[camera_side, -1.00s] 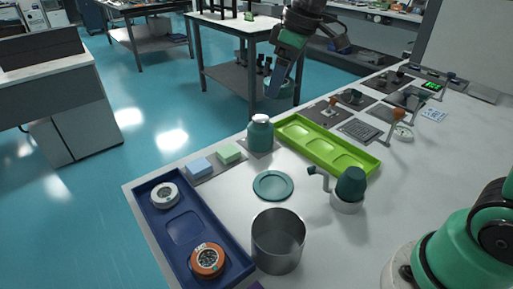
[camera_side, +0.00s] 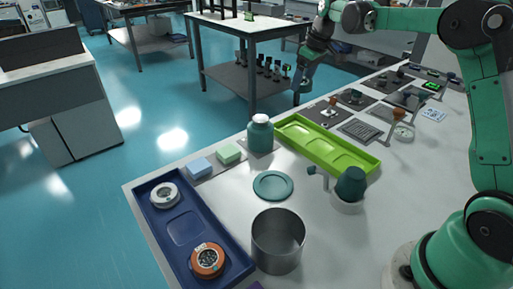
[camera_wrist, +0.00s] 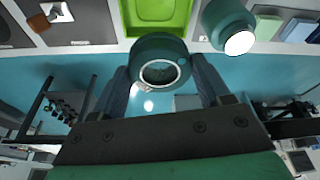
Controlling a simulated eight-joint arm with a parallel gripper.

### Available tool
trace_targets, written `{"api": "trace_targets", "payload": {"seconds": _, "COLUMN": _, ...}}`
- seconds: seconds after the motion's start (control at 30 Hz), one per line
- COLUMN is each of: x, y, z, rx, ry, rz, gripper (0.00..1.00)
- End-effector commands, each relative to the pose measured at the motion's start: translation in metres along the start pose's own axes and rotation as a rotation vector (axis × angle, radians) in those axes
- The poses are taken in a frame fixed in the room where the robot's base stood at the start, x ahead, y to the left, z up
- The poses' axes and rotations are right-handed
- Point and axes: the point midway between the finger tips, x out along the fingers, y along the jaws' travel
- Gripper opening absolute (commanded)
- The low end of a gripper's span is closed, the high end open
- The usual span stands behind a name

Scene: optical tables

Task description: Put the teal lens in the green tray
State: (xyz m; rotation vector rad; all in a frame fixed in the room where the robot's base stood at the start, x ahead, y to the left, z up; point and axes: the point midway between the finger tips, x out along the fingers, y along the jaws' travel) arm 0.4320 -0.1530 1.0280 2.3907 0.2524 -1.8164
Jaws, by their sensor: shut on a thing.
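The teal lens (camera_wrist: 160,47) is a thick ring with a clear centre, held between the two fingers of my gripper (camera_wrist: 160,73) in the wrist view. My gripper (camera_side: 303,84) is shut on it, raised beyond the table's far edge, above the floor. In the side view the lens is small and hard to make out at the fingertips. The long green tray (camera_side: 345,167), with several shallow recesses, lies along the table's far edge. Its visible recesses look empty. In the wrist view the tray (camera_wrist: 187,22) is at the top, just past the lens.
A teal bottle (camera_side: 260,138) with a white cap stands left of the green tray. A teal disc (camera_side: 273,185), a metal cup (camera_side: 278,242) and a dark teal knob (camera_side: 351,183) stand nearer. A blue tray (camera_side: 186,231) holds a white ring and an orange one.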

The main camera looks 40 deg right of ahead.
Motion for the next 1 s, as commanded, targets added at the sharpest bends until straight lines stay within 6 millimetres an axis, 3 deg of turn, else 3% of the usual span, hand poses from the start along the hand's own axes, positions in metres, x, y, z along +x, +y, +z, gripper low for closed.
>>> {"api": "trace_targets", "payload": {"seconds": 0.1, "x": 0.033, "y": 0.000, "z": 0.009, "rx": 0.000, "ry": 0.000, "rz": 0.000, "gripper": 0.07}}
{"api": "trace_targets", "payload": {"seconds": 0.3, "x": 0.076, "y": -0.001, "z": 0.021, "rx": -0.001, "ry": 0.000, "rz": 0.000, "gripper": 0.07}}
{"api": "trace_targets", "payload": {"seconds": 0.7, "x": 0.121, "y": -0.001, "z": 0.034, "rx": -0.001, "ry": 0.000, "rz": 0.000, "gripper": 0.07}}
{"api": "trace_targets", "payload": {"seconds": 1.0, "x": 0.125, "y": -0.001, "z": 0.035, "rx": -0.001, "ry": 0.000, "rz": 0.000, "gripper": 0.07}}
